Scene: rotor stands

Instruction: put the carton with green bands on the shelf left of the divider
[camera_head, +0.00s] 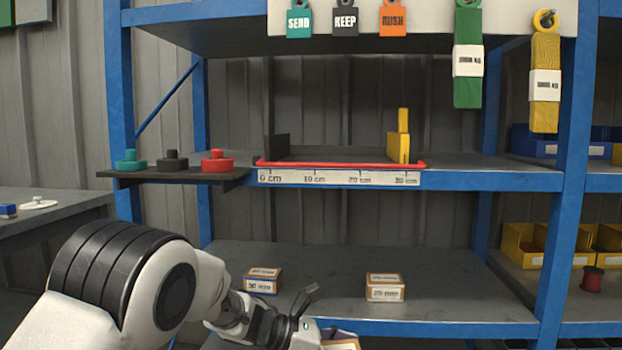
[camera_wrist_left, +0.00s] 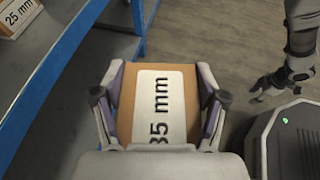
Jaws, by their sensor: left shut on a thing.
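My left gripper (camera_head: 318,338) is at the bottom of the head view, in front of the lower shelf, and mostly cut off. In the left wrist view it (camera_wrist_left: 160,82) is shut on a brown carton (camera_wrist_left: 158,75) with a white "35 mm" label, one finger on each side. A corner of this carton (camera_head: 342,344) shows in the head view. I see no green bands on it. The yellow divider (camera_head: 398,148) stands upright near the right end of the red-edged middle shelf (camera_head: 340,164). My right gripper (camera_wrist_left: 268,88) is at the right of the wrist view; its opening is unclear.
Two cartons stand on the lower shelf, one with blue-purple marking (camera_head: 263,280) and one with orange-brown marking (camera_head: 385,287). A dark upright plate (camera_head: 276,149) stands left of the divider, with bare shelf between. Knobs (camera_head: 172,162) sit on a ledge at the left. Tags hang above.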

